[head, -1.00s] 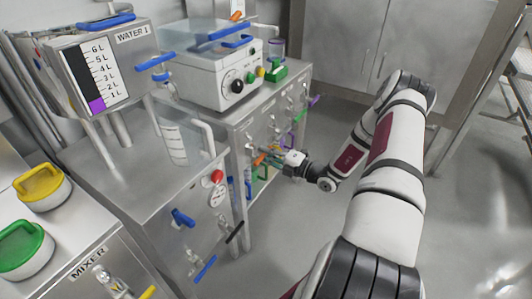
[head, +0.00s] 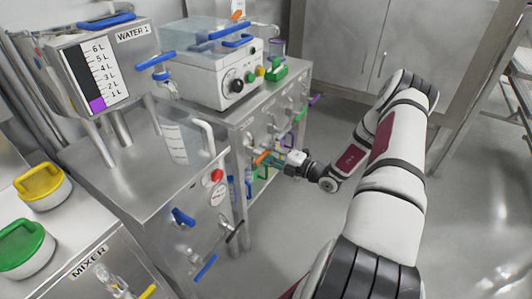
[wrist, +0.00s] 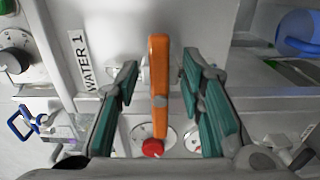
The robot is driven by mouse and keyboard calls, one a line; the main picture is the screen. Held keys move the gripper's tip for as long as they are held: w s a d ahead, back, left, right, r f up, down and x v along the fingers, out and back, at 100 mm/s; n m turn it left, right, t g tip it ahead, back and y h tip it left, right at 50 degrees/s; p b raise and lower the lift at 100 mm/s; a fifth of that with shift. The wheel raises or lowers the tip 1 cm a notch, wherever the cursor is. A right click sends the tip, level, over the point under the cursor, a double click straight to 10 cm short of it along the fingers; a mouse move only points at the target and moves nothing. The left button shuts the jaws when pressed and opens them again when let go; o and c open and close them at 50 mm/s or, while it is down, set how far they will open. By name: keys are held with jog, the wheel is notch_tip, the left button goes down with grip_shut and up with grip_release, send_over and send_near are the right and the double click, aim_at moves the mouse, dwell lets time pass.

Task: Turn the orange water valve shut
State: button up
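The orange valve lever (wrist: 158,85) stands upright in the middle of the wrist view. My gripper (wrist: 159,66) is open, with one green-padded finger on each side of the lever. A gap shows between the lever and each finger, so neither visibly touches it. In the head view the orange lever (head: 262,157) is on the front of the steel cabinet, and my gripper (head: 278,160) is right at it, partly hiding that area.
A WATER 1 label (wrist: 91,62) and a red knob (wrist: 152,148) are close to the lever in the wrist view. Green (head: 299,115) and purple (head: 314,99) handles stick out from the same front. The floor (head: 300,235) beside the cabinet is clear.

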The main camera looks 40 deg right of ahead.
jog(key=v, duration=1.1)
jog(key=shift+s, duration=0.25)
